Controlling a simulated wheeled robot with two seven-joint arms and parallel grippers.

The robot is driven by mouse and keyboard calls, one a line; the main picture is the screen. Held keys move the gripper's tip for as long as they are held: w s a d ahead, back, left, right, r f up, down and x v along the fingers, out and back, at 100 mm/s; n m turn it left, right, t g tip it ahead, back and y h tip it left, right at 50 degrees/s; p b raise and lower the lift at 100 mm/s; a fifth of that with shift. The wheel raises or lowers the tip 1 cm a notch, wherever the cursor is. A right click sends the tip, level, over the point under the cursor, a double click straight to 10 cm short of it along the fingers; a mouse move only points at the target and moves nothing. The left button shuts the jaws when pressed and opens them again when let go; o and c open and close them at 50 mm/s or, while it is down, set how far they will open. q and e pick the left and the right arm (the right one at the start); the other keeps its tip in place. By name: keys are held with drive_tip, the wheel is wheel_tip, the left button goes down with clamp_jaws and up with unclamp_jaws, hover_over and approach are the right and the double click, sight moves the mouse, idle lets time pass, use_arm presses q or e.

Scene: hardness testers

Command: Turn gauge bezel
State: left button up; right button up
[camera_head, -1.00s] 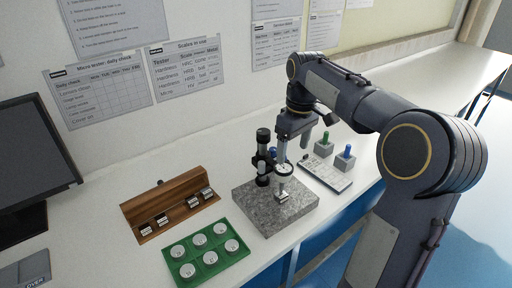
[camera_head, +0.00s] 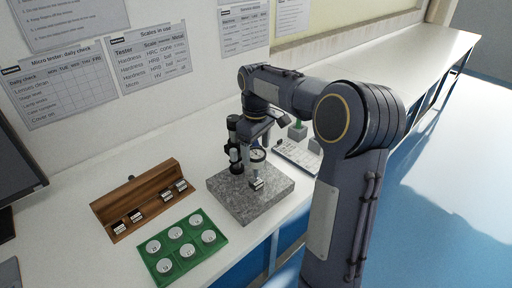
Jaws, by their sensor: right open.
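The dial gauge (camera_head: 257,156) is a small round white-faced dial on a dark stand (camera_head: 235,150) that rises from a speckled grey granite block (camera_head: 238,203). A small metal block (camera_head: 257,184) sits on the granite under the gauge. My right gripper (camera_head: 259,142) is open and points down at the gauge from above, its fingers at or very near the bezel. I cannot tell whether they touch it. The gripper and arm partly hide the top of the gauge. My left gripper is not in view.
A green tray (camera_head: 192,262) with several white discs lies at the front left. A wooden rack (camera_head: 118,205) with several small metal blocks stands behind it. A pale panel (camera_head: 291,151) and holders with coloured handles (camera_head: 298,131) lie behind my right arm. A dark monitor (camera_head: 12,165) stands at far left.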

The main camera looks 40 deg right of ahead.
drive_tip(key=c, duration=1)
drive_tip(key=shift+r+m, duration=0.1)
drive_tip(key=shift+m, duration=0.2)
drive_tip(key=shift+r+m+p, duration=0.1)
drive_tip(key=shift+m+p, duration=0.7)
drive_tip(key=shift+m, duration=0.1)
drive_tip(key=m+p, duration=0.2)
drive_tip(key=m, duration=0.2)
drive_tip(key=m+p, duration=0.1)
drive_tip(key=m, duration=0.3)
drive_tip(key=shift+m+p, duration=1)
drive_tip(key=shift+m, duration=1.3)
